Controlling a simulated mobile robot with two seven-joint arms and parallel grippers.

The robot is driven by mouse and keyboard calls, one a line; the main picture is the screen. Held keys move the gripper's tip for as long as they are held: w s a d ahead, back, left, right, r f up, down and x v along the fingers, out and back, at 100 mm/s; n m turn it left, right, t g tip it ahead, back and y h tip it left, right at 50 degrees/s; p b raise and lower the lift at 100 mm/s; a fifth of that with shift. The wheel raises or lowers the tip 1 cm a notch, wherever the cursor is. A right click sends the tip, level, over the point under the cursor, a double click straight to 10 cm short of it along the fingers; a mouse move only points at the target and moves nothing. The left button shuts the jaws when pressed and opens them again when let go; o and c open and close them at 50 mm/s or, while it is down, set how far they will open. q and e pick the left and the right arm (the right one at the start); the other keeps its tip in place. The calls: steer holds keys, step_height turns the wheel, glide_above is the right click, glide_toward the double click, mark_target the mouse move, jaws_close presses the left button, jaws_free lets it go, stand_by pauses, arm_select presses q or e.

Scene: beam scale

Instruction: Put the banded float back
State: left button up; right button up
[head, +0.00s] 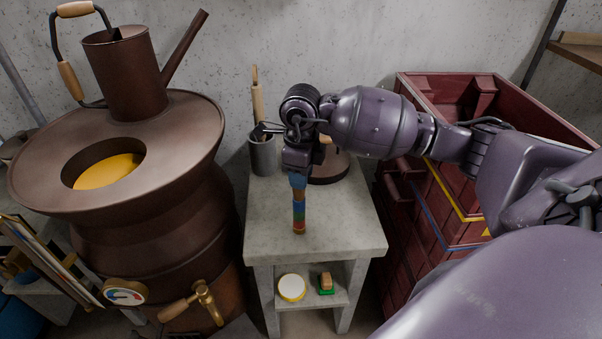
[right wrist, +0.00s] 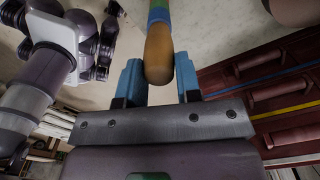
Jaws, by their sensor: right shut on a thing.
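The banded float (head: 299,214) is a slim upright stick with blue, green, red and orange bands. My right gripper (head: 298,182) is shut on its upper end, with the float hanging down over the small stone table (head: 352,228). I cannot tell whether its lower end touches the tabletop. In the right wrist view the float's rounded tan end (right wrist: 158,55) sits between the blue fingertips (right wrist: 160,82). A grey cup (head: 262,157) with wooden sticks in it stands at the table's back left. My left gripper is not in view.
A brown round base (head: 330,173) stands behind my right gripper, partly hidden. A large copper still (head: 150,220) is left of the table, and red crates (head: 405,240) are right. A round white-yellow item (head: 291,287) and a brush (head: 326,284) lie on the lower shelf. The tabletop's front is clear.

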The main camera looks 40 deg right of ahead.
steer(key=o, duration=0.6)
steer(key=shift+f, duration=0.1)
steer(key=shift+c, duration=0.2)
steer(key=o, duration=0.5)
steer(key=shift+c, duration=0.2)
